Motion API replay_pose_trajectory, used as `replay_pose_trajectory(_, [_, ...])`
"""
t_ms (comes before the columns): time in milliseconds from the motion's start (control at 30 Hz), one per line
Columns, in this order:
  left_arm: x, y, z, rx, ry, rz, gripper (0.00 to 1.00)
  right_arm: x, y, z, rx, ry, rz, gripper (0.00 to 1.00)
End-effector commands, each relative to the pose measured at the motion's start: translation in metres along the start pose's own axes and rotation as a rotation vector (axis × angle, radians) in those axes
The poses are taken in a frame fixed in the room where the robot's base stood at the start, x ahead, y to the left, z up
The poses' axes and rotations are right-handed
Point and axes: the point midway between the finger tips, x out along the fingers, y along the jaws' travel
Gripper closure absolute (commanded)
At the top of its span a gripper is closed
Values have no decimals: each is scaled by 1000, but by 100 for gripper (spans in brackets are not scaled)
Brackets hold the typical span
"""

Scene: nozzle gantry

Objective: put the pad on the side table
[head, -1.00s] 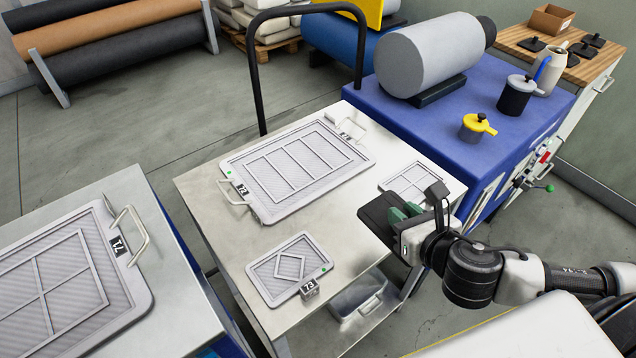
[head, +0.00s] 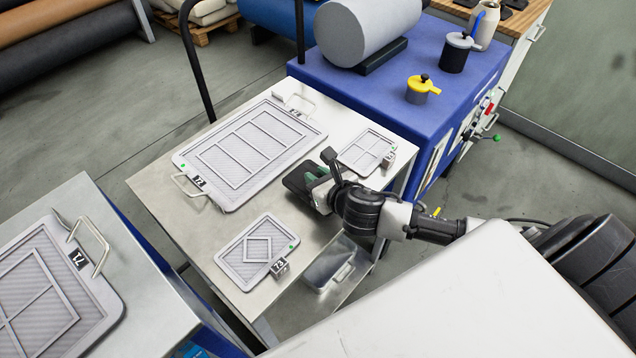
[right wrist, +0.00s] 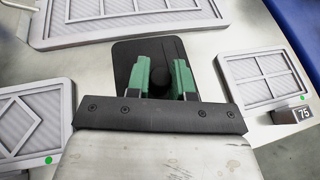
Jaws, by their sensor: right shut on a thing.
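My right gripper (head: 318,186) is shut on the pad (head: 297,183), a flat black square plate with a round knob. In the right wrist view the green fingers (right wrist: 160,82) close on both sides of the knob, and the pad (right wrist: 126,57) lies beyond them. The pad is over the bare part of the steel-topped table (head: 205,212), between the framed screens. I cannot tell whether it touches the top. Which table is the side table is not marked. My left gripper is not in view.
Screen 72 (head: 250,150) lies behind the pad, screen 73 (head: 257,250) in front, and a small screen (head: 366,150) to its right. A blue bench (head: 400,95) with a grey cylinder (head: 365,30) adjoins the table. A wood-topped table (head: 530,12) stands at the far right.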

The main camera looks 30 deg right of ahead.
Motion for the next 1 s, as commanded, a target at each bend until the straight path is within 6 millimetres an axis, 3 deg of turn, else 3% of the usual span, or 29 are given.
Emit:
replay_pose_trajectory(133, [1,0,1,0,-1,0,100,8,0,-20,3,2,-1,100])
replay_pose_trajectory(533, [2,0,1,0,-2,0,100,10,0,-25,1,0,0,100])
replay_pose_trajectory(567, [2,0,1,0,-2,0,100,9,0,-25,1,1,0,73])
replay_pose_trajectory(700, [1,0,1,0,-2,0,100,9,0,-24,1,1,0,52])
replay_pose_trajectory(1000, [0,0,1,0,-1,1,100,8,0,-22,1,0,0,52])
